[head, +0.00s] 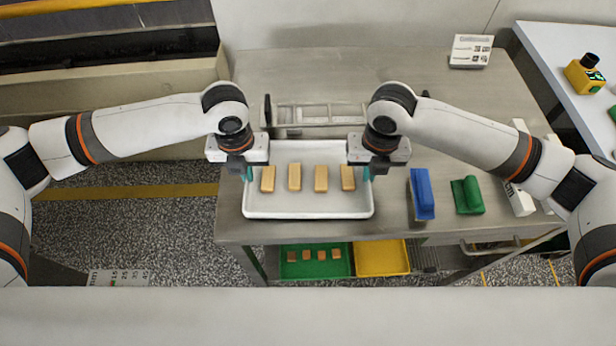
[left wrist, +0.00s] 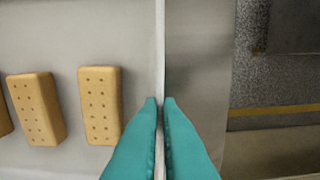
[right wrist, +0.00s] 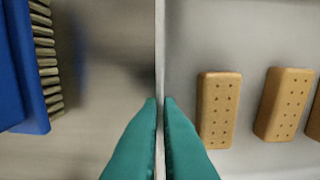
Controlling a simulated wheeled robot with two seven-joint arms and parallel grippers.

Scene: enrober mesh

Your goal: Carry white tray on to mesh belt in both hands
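The white tray (head: 308,207) is near the front edge of the steel table and looks level; whether it touches the top is hard to tell. Several tan biscuits (head: 321,178) stand in a row in it. My left gripper (head: 248,174) is shut on its left rim, with the rim between the teal fingertips in the left wrist view (left wrist: 160,102). My right gripper (head: 367,174) is shut on the right rim, also seen in the right wrist view (right wrist: 160,102). A dark band (head: 110,55) with yellow edges lies at upper left; I cannot tell whether it is the mesh belt.
The steel table (head: 340,65) has a metal frame (head: 320,114) behind the tray. A blue brush (head: 422,193) and a green item (head: 467,195) lie to the right. Green (head: 316,270) and yellow (head: 381,258) trays are below.

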